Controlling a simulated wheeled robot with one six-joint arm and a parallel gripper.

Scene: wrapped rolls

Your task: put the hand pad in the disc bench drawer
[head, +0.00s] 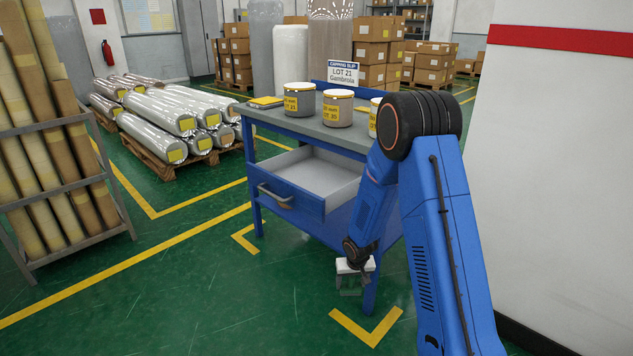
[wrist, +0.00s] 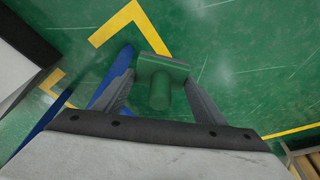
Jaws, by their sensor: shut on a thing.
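My gripper (head: 351,288) hangs low in front of the blue bench, near its front right leg, to the right of and below the open drawer. In the wrist view my gripper (wrist: 159,82) is shut on a green block with a round stub, which I take to be the hand pad (wrist: 160,95). It is hard to make out against the green floor in the head view. The disc bench drawer (head: 315,175) is pulled out. Its pale interior looks empty where it shows. The bench (head: 352,140) has a grey top.
Lidded tubs (head: 299,99) and a yellow flat item (head: 265,102) stand on the bench top with a lot sign (head: 342,74). A rack of long rolls (head: 60,150) is at left, wrapped rolls (head: 165,110) behind. A white wall (head: 560,180) is close on the right. The floor left of the bench is clear.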

